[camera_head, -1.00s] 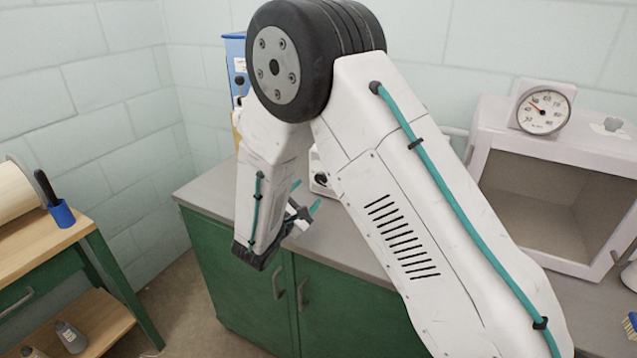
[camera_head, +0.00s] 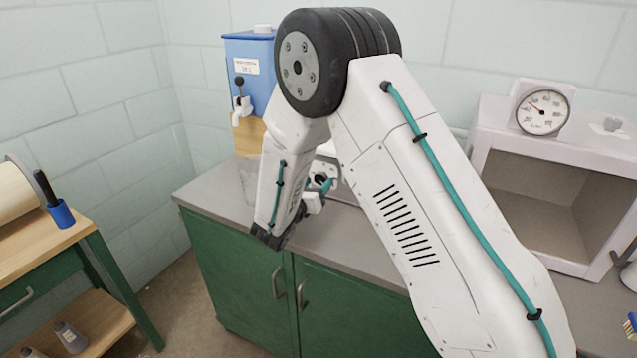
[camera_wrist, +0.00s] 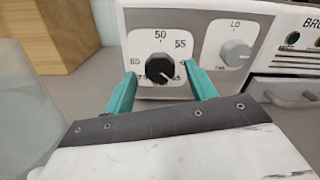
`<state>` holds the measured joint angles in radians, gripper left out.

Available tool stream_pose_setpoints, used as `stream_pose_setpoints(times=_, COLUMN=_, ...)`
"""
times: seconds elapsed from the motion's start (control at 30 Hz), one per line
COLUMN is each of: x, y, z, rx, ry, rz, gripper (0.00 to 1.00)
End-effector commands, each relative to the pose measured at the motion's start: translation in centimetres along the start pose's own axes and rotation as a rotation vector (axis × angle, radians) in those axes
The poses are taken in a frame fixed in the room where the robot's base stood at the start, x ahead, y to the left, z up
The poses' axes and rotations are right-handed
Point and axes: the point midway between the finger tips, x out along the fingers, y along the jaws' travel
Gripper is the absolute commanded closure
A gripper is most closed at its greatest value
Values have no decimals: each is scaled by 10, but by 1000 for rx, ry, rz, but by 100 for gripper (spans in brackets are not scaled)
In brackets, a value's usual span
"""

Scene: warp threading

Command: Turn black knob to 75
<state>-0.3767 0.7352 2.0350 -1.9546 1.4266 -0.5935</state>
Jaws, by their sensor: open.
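My gripper (camera_wrist: 161,72) is open, with one teal finger left and one right of the knob, tips close to the panel. Contact with the knob is not clear. In the head view my gripper (camera_head: 324,187) is at the box front, and the knob (camera_head: 320,179) is partly hidden.
A grey knob (camera_wrist: 236,52) marked LO is right of the black one. A translucent container (camera_wrist: 25,110) stands close at left. A blue dispenser (camera_head: 249,70) stands behind my arm. A white cabinet with a gauge (camera_head: 543,111) on top is at right.

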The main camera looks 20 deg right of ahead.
Motion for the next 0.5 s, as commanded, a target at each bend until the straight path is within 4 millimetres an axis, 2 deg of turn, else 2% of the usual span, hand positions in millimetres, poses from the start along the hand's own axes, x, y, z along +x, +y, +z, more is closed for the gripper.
stream_pose_setpoints(times=0.17, x=14, y=0, z=0, rx=0, ry=1, rz=0, gripper=44)
stream_pose_setpoints(times=0.43, x=15, y=0, z=0, rx=0, ry=1, rz=0, gripper=44)
stream_pose_setpoints(times=0.5, x=15, y=0, z=0, rx=0, ry=1, rz=0, gripper=63)
